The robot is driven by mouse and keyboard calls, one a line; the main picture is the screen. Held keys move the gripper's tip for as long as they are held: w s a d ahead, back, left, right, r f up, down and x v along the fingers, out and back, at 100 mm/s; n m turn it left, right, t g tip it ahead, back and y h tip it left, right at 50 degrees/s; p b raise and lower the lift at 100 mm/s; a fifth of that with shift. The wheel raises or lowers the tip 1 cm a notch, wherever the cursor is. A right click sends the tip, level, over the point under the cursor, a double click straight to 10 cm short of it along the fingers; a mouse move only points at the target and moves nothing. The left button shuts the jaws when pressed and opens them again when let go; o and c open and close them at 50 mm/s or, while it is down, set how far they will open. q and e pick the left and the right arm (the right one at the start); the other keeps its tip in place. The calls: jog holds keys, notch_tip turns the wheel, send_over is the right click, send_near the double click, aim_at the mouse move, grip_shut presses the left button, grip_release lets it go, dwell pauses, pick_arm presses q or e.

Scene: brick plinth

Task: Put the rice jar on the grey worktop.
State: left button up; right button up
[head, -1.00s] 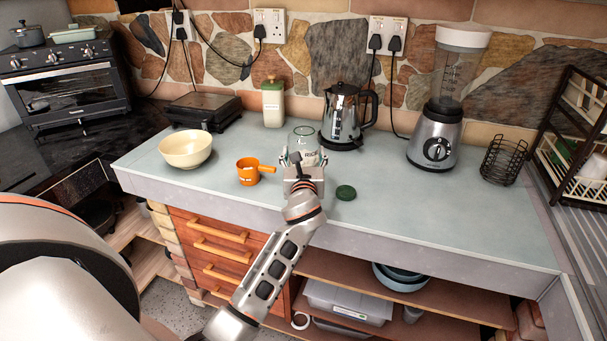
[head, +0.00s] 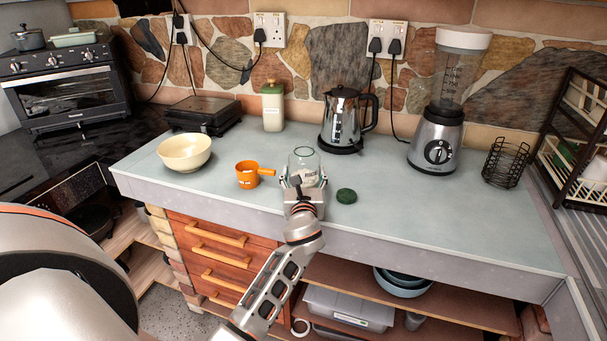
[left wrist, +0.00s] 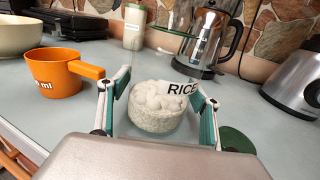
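The rice jar (head: 304,163) is clear glass with white rice and a "RICE" label, and its top is uncovered. In the left wrist view the jar (left wrist: 155,108) stands upright between the two fingers. My left gripper (head: 304,184) is shut around the jar near the worktop's front edge. I cannot tell whether the jar's base touches the surface. The grey worktop (head: 420,215) runs across the head view. A green round lid (head: 346,196) lies on it, right of the gripper. My right gripper is not in view.
Left of the jar are an orange measuring cup (head: 248,175) and a cream bowl (head: 185,152). Behind stand a green-lidded container (head: 273,110) and a kettle (head: 342,120). A blender (head: 436,140) and a wire holder (head: 504,163) stand right. The worktop's front right is clear.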

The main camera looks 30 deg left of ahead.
pick_arm(q)
jog(key=shift+o, duration=1)
jog(key=shift+r, duration=0.15)
jog(key=v, duration=1.2)
